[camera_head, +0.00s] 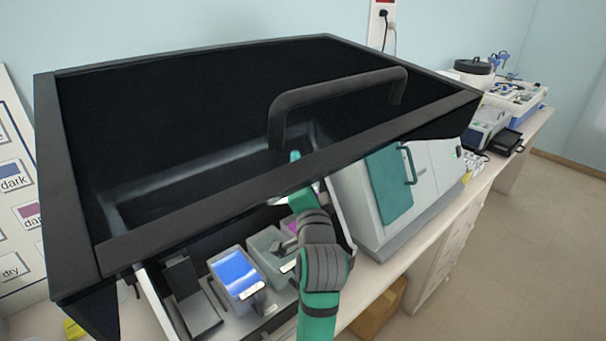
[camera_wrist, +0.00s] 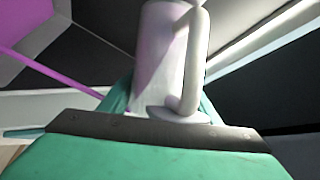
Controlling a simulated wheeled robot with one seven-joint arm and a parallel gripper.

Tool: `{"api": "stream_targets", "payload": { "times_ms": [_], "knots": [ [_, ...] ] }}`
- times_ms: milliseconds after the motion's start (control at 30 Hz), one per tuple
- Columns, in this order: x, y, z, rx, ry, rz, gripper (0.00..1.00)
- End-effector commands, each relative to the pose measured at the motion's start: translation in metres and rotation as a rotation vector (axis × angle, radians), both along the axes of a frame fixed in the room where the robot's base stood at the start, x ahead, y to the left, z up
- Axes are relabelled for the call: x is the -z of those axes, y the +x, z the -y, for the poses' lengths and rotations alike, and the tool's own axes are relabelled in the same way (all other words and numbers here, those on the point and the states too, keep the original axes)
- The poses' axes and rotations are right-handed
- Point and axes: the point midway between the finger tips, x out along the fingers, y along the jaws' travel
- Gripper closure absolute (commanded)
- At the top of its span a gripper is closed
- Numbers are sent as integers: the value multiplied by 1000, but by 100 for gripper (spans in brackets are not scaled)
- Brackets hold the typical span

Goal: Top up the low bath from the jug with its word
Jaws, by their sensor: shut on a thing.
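In the wrist view a pale jug (camera_wrist: 160,60) with a curved handle (camera_wrist: 197,50) stands out in front of my gripper (camera_wrist: 165,108). My gripper is shut on the jug, with teal fingers on both sides of its lower part. No word on the jug can be read, and its contents are hidden. A bath with blue liquid (camera_head: 238,272) and a grey bath (camera_head: 266,244) stand under the hood, with a magenta patch (camera_head: 291,226) behind my arm. Their fill levels are hard to compare.
The dark hood (camera_head: 180,222) with a bar handle (camera_head: 335,92) covers much of the station and hides its back. A board with word cards (camera_head: 12,185) stands at the left. A white cabinet with a teal panel (camera_head: 388,185) stands close at the right.

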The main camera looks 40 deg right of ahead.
Motion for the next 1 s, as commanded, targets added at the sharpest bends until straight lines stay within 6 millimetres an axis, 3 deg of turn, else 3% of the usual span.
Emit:
{"api": "stream_targets", "payload": {
  "times_ms": [1000],
  "knots": [
    [6,-2,-1,-5,51,75,75]
  ]
}}
